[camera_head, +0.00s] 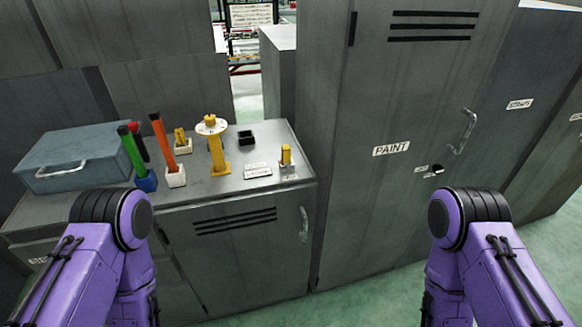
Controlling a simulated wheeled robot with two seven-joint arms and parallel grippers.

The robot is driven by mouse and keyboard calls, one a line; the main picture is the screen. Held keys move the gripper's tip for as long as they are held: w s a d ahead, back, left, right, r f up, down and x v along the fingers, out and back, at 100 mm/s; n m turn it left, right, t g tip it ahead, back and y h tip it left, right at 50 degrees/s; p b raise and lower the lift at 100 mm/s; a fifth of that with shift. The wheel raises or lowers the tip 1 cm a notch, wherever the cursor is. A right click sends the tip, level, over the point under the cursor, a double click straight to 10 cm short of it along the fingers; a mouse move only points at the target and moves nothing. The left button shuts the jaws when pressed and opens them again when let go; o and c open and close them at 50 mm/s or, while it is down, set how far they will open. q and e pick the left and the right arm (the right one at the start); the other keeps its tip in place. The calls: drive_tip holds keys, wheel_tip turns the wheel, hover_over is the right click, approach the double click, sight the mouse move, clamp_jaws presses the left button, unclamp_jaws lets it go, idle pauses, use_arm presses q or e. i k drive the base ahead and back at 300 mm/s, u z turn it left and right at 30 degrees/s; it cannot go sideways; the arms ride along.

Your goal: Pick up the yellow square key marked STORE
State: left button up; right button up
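A small yellow upright piece (286,154) stands in a pale base at the right end of the grey cabinet top. Small white labels lie beside and in front of it. Another small yellow piece (180,137) sits in a white holder farther back left. A taller yellow stand (216,150) with a round white disc on top is between them. The lettering near these pieces is too small to read, so I cannot tell which one is marked STORE. My two purple arms show at the bottom, but neither gripper is in view.
A grey-blue case (75,158) lies on the left of the cabinet top (230,190). A green stick (131,152) and an orange stick (163,142) stand in holders. A tall PAINT locker (380,200) stands close on the right.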

sight(286, 150)
drive_tip(key=z, duration=1.95)
drive_tip(key=i, duration=1.1)
drive_tip(key=u, duration=1.35)
